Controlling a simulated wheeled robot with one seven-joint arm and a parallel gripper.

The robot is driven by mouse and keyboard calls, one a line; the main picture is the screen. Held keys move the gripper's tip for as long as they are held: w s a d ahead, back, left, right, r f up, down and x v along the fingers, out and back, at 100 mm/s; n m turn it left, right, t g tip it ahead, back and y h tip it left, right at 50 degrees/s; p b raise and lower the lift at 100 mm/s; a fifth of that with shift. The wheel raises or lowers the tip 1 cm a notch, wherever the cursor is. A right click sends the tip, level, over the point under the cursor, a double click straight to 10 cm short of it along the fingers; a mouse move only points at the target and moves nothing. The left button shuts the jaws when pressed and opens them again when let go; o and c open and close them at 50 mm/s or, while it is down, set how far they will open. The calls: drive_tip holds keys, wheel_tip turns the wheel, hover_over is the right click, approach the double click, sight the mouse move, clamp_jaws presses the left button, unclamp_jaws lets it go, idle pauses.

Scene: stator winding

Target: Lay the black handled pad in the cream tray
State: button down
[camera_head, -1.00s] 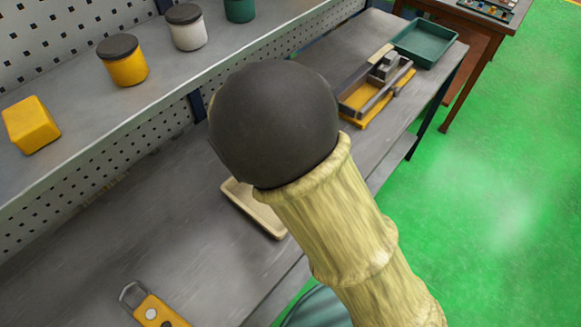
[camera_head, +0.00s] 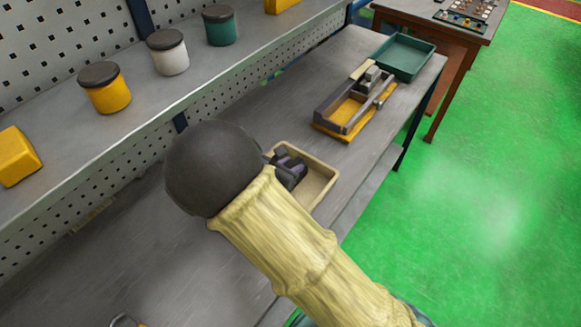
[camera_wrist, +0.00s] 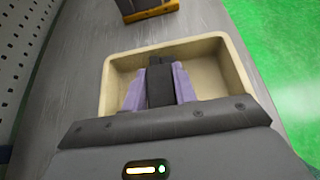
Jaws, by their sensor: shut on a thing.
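The cream tray (camera_head: 318,180) sits on the grey workbench, partly hidden behind my arm in the head view. In the wrist view the tray (camera_wrist: 238,62) lies under and around my gripper's fingers. My gripper (camera_wrist: 160,82) has purple-grey fingers, shut on the black handled pad (camera_wrist: 160,88), of which a dark strip shows between them. The gripper (camera_head: 289,168) and the dark piece are over the tray's left part in the head view. I cannot tell whether the pad touches the tray floor.
A yellow-based fixture (camera_head: 350,108) stands beyond the tray, with a green tray (camera_head: 403,56) behind it. Yellow (camera_head: 106,90), white (camera_head: 168,52) and green (camera_head: 220,26) jars and a yellow block (camera_head: 16,157) stand on the raised shelf. The bench's front edge is near the tray.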

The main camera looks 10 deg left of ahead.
drive_tip(key=shift+f, duration=0.35)
drive_tip(key=c, duration=1.1)
unclamp_jaws()
drive_tip(key=shift+f, duration=0.1)
drive_tip(key=shift+w, duration=0.1)
drive_tip(key=shift+d, duration=0.1)
drive_tip(key=v, duration=1.2)
